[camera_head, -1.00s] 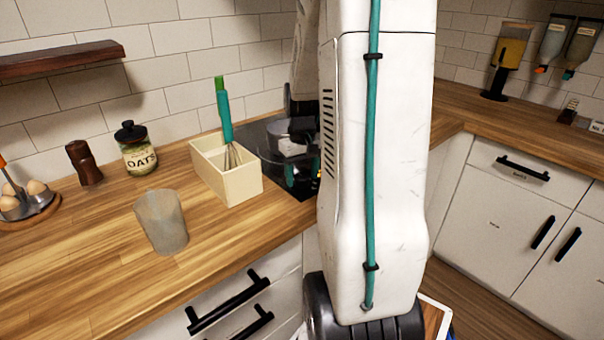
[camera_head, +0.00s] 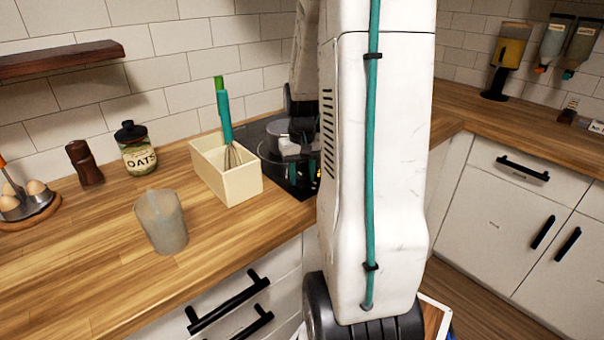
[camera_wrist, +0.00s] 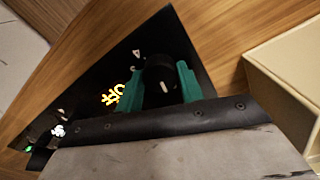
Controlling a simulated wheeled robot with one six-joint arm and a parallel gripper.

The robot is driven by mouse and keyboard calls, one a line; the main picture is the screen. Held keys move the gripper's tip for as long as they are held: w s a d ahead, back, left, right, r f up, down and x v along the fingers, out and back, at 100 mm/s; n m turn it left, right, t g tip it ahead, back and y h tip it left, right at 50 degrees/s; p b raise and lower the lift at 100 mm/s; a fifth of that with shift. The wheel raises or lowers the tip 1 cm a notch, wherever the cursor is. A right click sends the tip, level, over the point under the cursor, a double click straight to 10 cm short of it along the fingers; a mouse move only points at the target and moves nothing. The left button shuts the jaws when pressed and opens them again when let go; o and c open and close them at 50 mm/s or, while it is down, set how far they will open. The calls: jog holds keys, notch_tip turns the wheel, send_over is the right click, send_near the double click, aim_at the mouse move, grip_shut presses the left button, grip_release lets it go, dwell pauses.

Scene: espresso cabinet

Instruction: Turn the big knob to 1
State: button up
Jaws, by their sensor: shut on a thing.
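The big knob (camera_wrist: 161,74) is black and round and stands on a black glass panel (camera_wrist: 95,93) in the wrist view. My gripper (camera_wrist: 160,82) has green fingers, one on each side of the knob, and is shut on it. A small white mark shows on the knob's face. A lit yellow symbol (camera_wrist: 113,95) and small white marks show on the panel left of the knob. In the head view my arm hides the knob; part of the black panel (camera_head: 270,172) shows beside it. I cannot read which number the knob points to.
A cream box (camera_head: 232,186) with a green-handled whisk (camera_head: 226,115) stands close left of the panel; its edge shows at right in the wrist view (camera_wrist: 290,75). A translucent cup (camera_head: 162,222) and an oats jar (camera_head: 136,150) stand farther left on the wooden counter.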

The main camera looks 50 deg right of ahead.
aim_at(302, 176)
jog(key=m, duration=0.5)
jog(key=shift+m, duration=0.3)
dwell(0.5)
jog(key=o, duration=1)
notch_tip(302, 176, up, 8)
jog(key=shift+f, duration=0.1)
